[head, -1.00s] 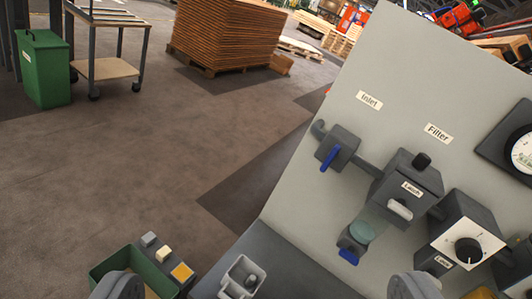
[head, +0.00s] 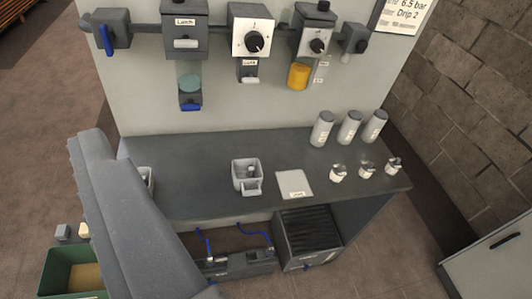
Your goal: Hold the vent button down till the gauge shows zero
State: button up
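The grey panel (head: 155,108) carries a row of air units. At left is a blue-handled valve (head: 112,30). Right of it is a box labelled "Latch" (head: 184,28) with a teal bowl and blue tap (head: 190,102) below. A white-faced dial unit (head: 253,42) and another dial unit (head: 314,42) with an amber bowl (head: 298,76) follow. A small grey fitting (head: 354,38) ends the row. The gauge is out of view, and I cannot tell which part is the vent button. My gripper is not in view; a grey arm part of mine covers the lower left.
The dark bench (head: 215,202) holds a grey holder (head: 246,174), a pale labelled plate (head: 295,184), several canisters and small jars. A ribbed dark box (head: 308,238) and blue hoses sit below. A green bin (head: 72,270) stands lower left. A block wall (head: 465,100) bounds the right.

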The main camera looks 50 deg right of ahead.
aim_at(361, 45)
jog(key=z, duration=1)
